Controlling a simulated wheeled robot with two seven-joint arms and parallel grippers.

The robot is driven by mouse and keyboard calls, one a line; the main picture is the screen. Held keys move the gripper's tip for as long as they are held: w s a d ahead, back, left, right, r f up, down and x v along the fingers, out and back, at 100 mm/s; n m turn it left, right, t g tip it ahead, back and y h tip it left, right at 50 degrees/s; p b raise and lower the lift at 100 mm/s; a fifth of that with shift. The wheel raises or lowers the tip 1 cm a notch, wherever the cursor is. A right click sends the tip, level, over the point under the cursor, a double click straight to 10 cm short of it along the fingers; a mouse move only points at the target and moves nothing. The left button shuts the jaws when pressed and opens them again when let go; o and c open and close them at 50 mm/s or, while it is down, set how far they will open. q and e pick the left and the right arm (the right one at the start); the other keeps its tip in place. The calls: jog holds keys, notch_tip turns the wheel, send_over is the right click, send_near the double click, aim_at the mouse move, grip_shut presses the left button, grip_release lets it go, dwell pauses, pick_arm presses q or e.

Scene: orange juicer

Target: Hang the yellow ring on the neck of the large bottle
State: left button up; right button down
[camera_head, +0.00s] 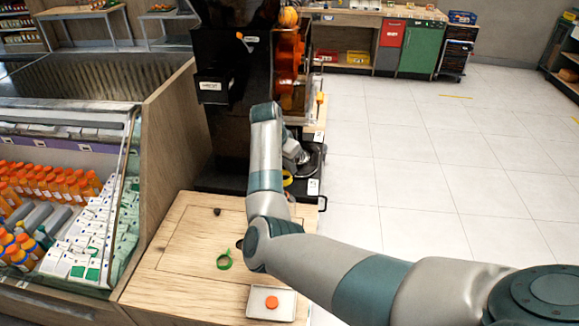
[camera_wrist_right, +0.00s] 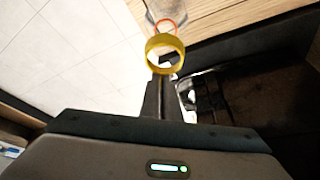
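The yellow ring (camera_wrist_right: 164,40) is at the fingertips of my right gripper (camera_wrist_right: 160,82), whose two fingers are close together on its edge. In the head view a bit of the yellow ring (camera_head: 288,180) shows beside my right arm, near the juicer's front. A clear, bottle-like object (camera_wrist_right: 166,9) stands just beyond the ring at the top of the wrist view, with a red-orange ring (camera_wrist_right: 166,25) at its opening. The yellow ring looks apart from it. In the head view my right forearm hides most of this spot. My left gripper is not in view.
The wooden counter (camera_head: 180,245) holds a green ring (camera_head: 224,267), a small dark piece (camera_head: 217,211) and a white tray (camera_head: 250,303) with an orange cap (camera_head: 272,302). The dark juicer (camera_head: 225,120) stands behind. A chilled display case (camera_head: 75,210) is on the left; open floor on the right.

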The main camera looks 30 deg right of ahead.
aim_at(288, 172)
jog(key=shift+f+b, duration=1.4)
jog(key=shift+f, duration=0.55)
jog(key=shift+s+a+f+p, duration=0.15)
jog(key=shift+f+p, duration=0.1)
jog(key=shift+p, duration=0.35)
jog(key=shift+f, duration=0.95)
dwell(1.8)
jog(key=c, duration=1.5)
grip_release()
jog(key=shift+c, duration=0.2)
jog(key=shift+r+p, duration=3.05)
jog(key=shift+r, duration=0.45)
